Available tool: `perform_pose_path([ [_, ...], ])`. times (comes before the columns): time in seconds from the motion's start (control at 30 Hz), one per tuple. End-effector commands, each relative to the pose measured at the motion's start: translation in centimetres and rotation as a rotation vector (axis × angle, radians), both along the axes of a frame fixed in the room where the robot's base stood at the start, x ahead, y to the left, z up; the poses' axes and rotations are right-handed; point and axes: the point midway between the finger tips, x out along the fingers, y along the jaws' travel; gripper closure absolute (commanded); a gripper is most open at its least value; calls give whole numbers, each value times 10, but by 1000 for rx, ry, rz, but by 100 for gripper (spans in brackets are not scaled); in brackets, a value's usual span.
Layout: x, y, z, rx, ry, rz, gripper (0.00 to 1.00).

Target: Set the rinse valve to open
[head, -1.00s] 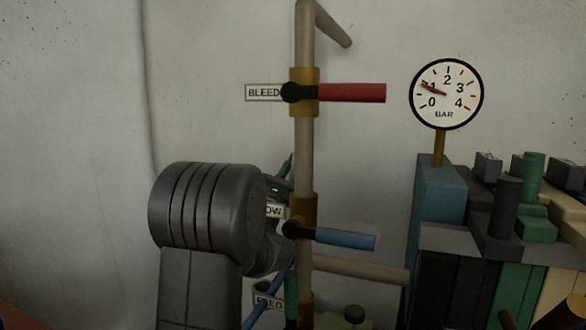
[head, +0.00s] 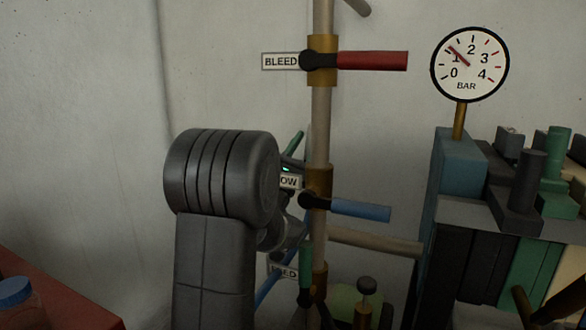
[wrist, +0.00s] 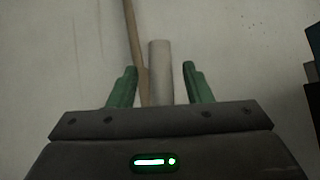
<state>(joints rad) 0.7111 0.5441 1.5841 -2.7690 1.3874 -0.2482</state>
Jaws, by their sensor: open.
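I cannot read a rinse label in any view. Valves sit on an upright pipe (head: 321,120) in the head view. The top one, labelled BLEED (head: 281,61), has a red handle (head: 375,61) pointing right. A middle one, its label partly hidden and ending in OW (head: 290,182), has a blue handle (head: 362,210) pointing right, slightly down. A lower one, with a partly hidden label ending in EED (head: 285,271), has a green handle (head: 306,256) standing upright. My gripper (wrist: 159,70) is open, green fingers apart, with a pale grey cylinder (wrist: 160,65) showing between them.
A pressure gauge (head: 470,65) reads near 1 bar. Dark, green and blue blocky equipment (head: 510,215) stands at the right. A red surface (head: 65,295) with a blue-capped item (head: 15,292) is at lower left. A side pipe (head: 375,241) runs right.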

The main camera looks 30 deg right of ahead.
Motion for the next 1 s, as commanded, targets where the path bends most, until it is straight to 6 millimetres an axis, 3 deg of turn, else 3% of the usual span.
perform_pose_path([
  [0.3,-17,51,-51,3,5,2,55],
  [0.5,-26,73,-72,2,2,2,55],
  [1.0,-29,81,-80,1,1,-1,55],
])
